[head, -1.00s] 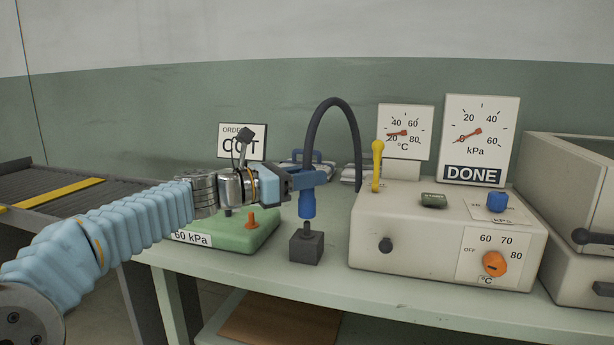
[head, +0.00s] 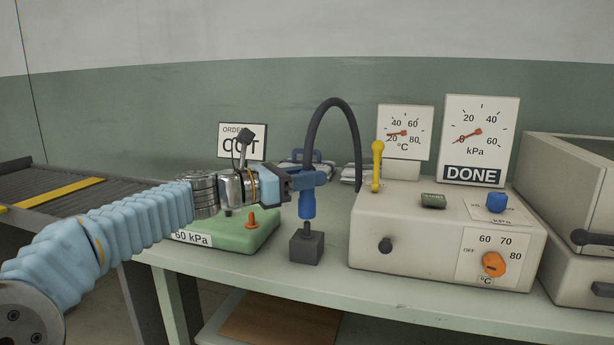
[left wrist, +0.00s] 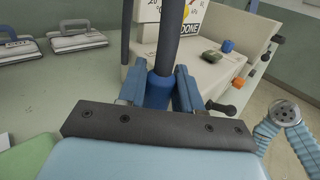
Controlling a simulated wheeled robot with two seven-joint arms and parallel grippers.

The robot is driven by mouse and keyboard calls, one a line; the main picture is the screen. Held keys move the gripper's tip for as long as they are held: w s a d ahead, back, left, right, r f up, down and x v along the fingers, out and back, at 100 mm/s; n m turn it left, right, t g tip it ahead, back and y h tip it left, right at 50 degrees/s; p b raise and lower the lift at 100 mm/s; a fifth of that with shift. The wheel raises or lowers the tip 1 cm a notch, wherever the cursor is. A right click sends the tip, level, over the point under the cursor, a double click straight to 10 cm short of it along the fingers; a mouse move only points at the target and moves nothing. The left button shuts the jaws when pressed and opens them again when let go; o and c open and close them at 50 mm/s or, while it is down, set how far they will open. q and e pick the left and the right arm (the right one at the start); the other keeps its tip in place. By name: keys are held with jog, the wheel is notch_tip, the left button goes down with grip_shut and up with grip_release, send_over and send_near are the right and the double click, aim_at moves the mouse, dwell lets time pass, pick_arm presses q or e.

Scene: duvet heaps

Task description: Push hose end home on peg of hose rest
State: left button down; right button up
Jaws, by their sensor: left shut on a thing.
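The hose end (head: 307,204) is a blue sleeve on a black hose (head: 338,103) that arches over from the white machine. My left gripper (head: 307,181) is shut on the hose end, which hangs upright. In the left wrist view the fingers (left wrist: 162,92) clasp the blue hose end (left wrist: 158,86) from both sides. The hose rest (head: 306,248) is a dark grey block with a short peg (head: 307,227). The hose end is in line above the block, its lower rim at the peg's top. I cannot tell whether it touches or overlaps the peg. My right gripper is not in view.
The white machine (head: 440,240) with knobs, a yellow lever (head: 377,165) and gauges stands right of the rest. A green unit (head: 235,235) marked 60 kPa stands left. The table front (head: 330,285) is clear.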

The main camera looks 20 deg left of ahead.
aim_at(307, 196)
pick_arm(q)
jog(key=shift+f+b, duration=1.65)
jog(key=shift+f, duration=0.4)
jog(key=c, duration=0.7)
grip_release()
jog(key=v, duration=1.3)
jog(key=shift+s+a+b, duration=0.3)
jog(key=shift+b, duration=0.05)
